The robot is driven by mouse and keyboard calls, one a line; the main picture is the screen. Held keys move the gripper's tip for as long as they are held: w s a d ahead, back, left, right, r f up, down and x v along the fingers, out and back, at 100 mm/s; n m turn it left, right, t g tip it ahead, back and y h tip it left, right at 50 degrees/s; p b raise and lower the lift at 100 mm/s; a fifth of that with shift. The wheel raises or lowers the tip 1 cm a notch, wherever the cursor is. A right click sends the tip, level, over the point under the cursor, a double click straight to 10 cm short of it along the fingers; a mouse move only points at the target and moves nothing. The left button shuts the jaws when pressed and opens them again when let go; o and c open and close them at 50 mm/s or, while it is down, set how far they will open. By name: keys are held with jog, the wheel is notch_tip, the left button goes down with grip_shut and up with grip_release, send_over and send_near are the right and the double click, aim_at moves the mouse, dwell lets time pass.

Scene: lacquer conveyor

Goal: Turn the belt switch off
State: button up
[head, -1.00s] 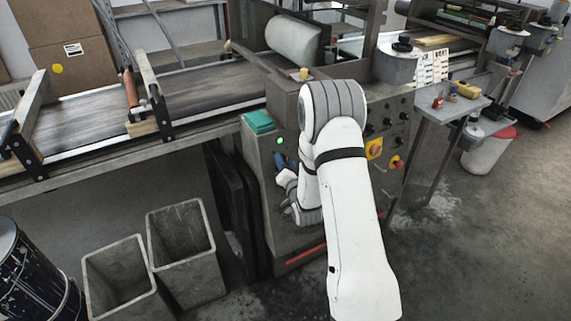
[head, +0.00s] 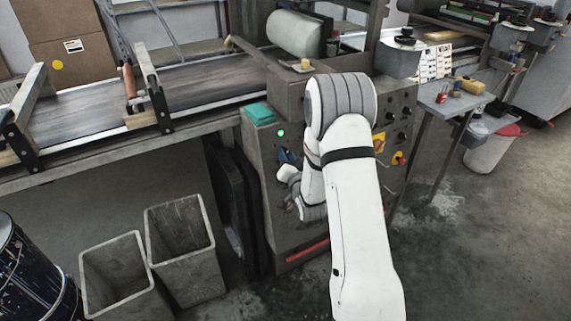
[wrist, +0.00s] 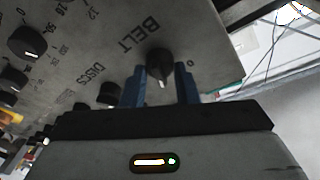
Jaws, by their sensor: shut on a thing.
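The belt switch (wrist: 160,66) is a dark round knob on the grey panel, under the printed word BELT, with a 0 mark to its right in the wrist view. A pale line on the knob points down toward my gripper, not at the 0. My gripper (wrist: 160,84) is shut on this knob, one blue finger on each side. In the head view my gripper (head: 287,157) is at the left part of the machine's front panel, and the knob is hidden there. A green lamp (head: 281,132) glows just above my gripper.
The DISCS knob (wrist: 110,93) is close beside the left finger. Another dark knob (wrist: 27,42) is farther left. The conveyor belt (head: 90,110) extends left of the machine. Grey bins (head: 182,255) stand on the floor below.

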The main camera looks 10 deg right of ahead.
jog(key=n+y+b, duration=0.1)
jog(key=n+b, duration=0.2)
jog(key=b, duration=0.1)
jog(key=n+y+b, duration=0.1)
jog(key=n+b, duration=0.3)
jog(key=b, duration=0.1)
jog(key=n+y+b, duration=0.1)
jog(key=n+b, duration=0.2)
jog(key=b, duration=0.2)
jog(key=shift+d+f+n+y, duration=0.2)
jog(key=shift+n+y, duration=0.1)
jog(key=shift+w+r+n+y+b, duration=0.15)
jog(key=shift+n+y+b, duration=0.25)
jog(key=shift+n+b, duration=0.6)
jog(key=shift+c, duration=0.2)
jog(key=shift+o, duration=0.2)
jog(key=shift+r+n, duration=0.15)
jog(key=shift+n, duration=0.15)
jog(key=o, duration=1)
jog(key=shift+c, duration=0.2)
